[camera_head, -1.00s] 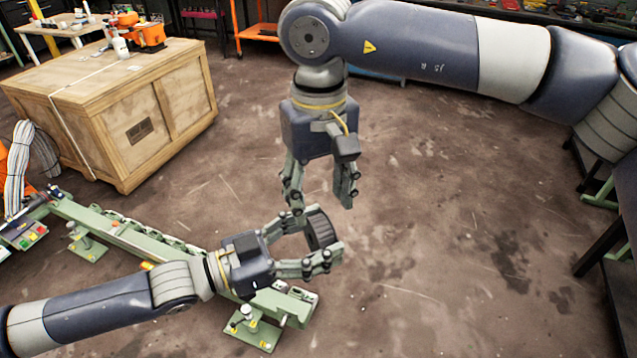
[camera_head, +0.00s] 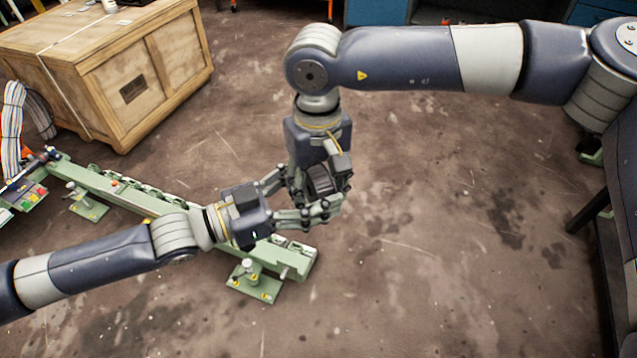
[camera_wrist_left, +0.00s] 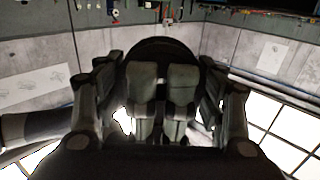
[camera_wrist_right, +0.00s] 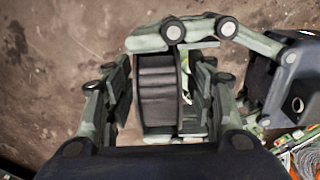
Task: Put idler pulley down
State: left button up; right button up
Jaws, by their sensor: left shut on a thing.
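The idler pulley (camera_head: 321,181), a dark ribbed wheel, is held in the air between my two grippers. My left gripper (camera_head: 312,197) comes in from the left and is shut on it. The pulley also shows in the left wrist view (camera_wrist_left: 165,46), partly hidden behind fingers. My right gripper (camera_head: 320,183) reaches down over it from above. In the right wrist view the pulley (camera_wrist_right: 158,92) stands between the right gripper's two fingers, with a narrow gap at its right side. The right gripper is open around it.
A green conveyor frame (camera_head: 130,192) on feet runs along the floor beneath my left arm. A large wooden crate (camera_head: 150,85) stands at the upper left, and a dark table (camera_head: 615,215) at the right edge. The floor between is clear.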

pick_arm(q)
jog(key=shift+r, duration=0.15)
pick_arm(e)
grip_shut()
pick_arm(q)
jog(key=o, duration=1.2)
pick_arm(e)
jog(key=shift+r, duration=0.1)
pick_arm(q)
jog(key=shift+o, duration=0.2)
jog(key=shift+a, duration=0.15)
